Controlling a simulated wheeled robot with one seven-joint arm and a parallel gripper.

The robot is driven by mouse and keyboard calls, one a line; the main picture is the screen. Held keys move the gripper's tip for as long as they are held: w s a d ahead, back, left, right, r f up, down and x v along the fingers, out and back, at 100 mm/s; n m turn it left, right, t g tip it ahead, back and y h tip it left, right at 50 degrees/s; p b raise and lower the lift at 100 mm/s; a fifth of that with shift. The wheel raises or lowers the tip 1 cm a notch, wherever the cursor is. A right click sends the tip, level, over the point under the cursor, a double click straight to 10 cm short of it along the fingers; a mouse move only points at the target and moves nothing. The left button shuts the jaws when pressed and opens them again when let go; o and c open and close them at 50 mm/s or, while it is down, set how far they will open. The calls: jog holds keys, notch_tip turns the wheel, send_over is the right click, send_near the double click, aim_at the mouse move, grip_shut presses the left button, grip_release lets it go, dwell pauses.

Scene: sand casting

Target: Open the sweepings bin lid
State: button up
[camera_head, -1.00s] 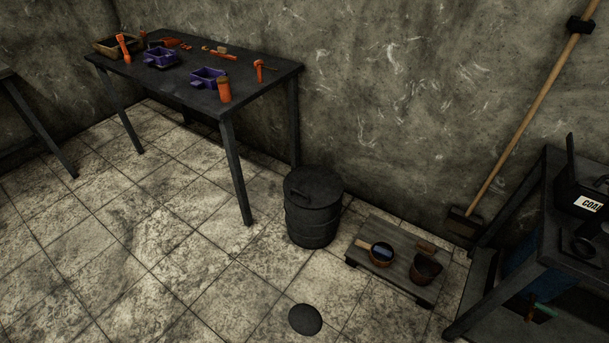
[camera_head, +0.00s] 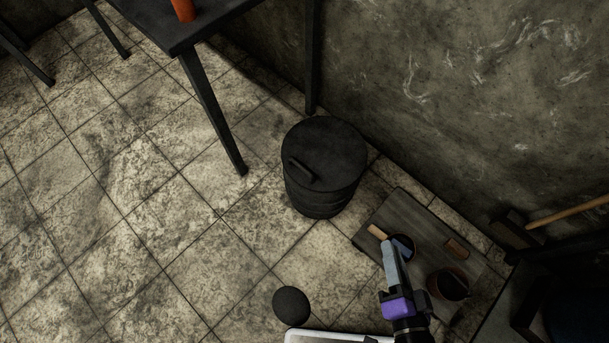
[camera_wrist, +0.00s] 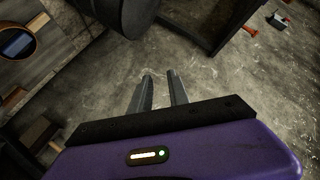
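The sweepings bin (camera_head: 322,197) is a dark ribbed drum on the tiled floor, in the middle of the head view. Its round lid (camera_head: 335,145) lies flat on top, closed, with a bar handle (camera_head: 302,170) near the front left edge. My gripper (camera_head: 391,245) is in the lower right of the head view, in front of and to the right of the bin, apart from it. In the wrist view my gripper (camera_wrist: 160,78) shows two fingers with a gap between them and nothing held. Part of a dark round body, likely the bin (camera_wrist: 128,12), shows at the top there.
A low wooden platform (camera_head: 392,207) with pots and a wooden-handled tool stands right of the bin. A dark table (camera_head: 205,25) stands behind left. The wall is close behind the bin. A dark ball-like thing (camera_head: 291,306) shows in front. Floor left of the bin is clear.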

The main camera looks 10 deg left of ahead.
jog(key=w+a+f+m+y+b, duration=0.1)
jog(key=w+a+f+m+b, duration=0.2)
jog(key=w+f, duration=0.4)
jog(key=w+a+f+m+y+b, duration=0.1)
jog(key=w+a+f+m+b, duration=0.1)
jog(key=w+a+f+b, duration=0.45)
jog(key=m+y+b, duration=0.4)
jog(key=m+b, duration=0.1)
jog(key=b, duration=0.1)
send_near(305, 172)
jog(key=r+x, duration=0.1)
jog(key=x, duration=0.3)
jog(key=shift+g, duration=0.4)
jog(key=shift+f+b+x, duration=0.15)
jog(key=shift+b+x, duration=0.2)
jog(key=shift+x, duration=1.7)
jog(key=shift+f+b+x, duration=0.15)
jog(key=shift+b+x, duration=0.15)
jog(key=shift+x, duration=1.75)
grip_shut()
jog(key=shift+s, duration=0.1)
